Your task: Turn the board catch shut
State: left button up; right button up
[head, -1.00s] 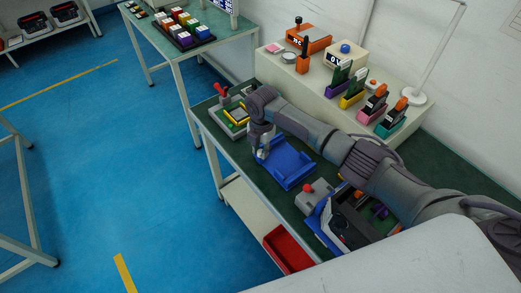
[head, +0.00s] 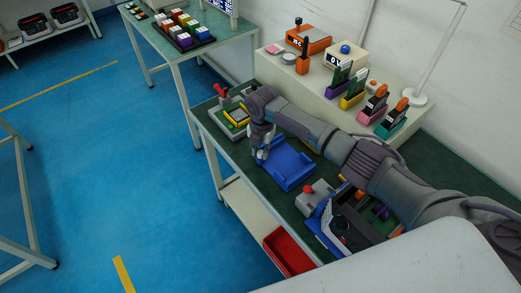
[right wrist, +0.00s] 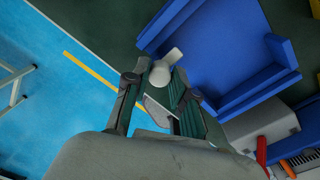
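A blue cradle (head: 289,168) lies on the green bench top, and its flat floor and raised walls also show in the right wrist view (right wrist: 212,50). A pale lever with a rounded end (right wrist: 166,68), which looks like the board catch, sticks out at the cradle's near-left edge. My right gripper (head: 262,153) points down at this edge. In the right wrist view its two fingers (right wrist: 154,90) stand apart, with the pale lever at the gap between their tips. I cannot tell whether a finger touches it. My left gripper is not in view.
A grey fixture with a yellow-framed part (head: 237,115) and red handle stands beyond my gripper. A grey box with a red knob (head: 313,195) stands nearer. A raised shelf (head: 300,75) holds coloured board holders. A red bin (head: 288,252) sits below.

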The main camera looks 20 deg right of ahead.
aim_at(261, 153)
jog(key=o, duration=0.3)
jog(key=shift+o, duration=0.2)
notch_tip(261, 153, up, 12)
jog(key=shift+s, duration=0.15)
jog(key=shift+d, duration=0.1)
dwell(0.6)
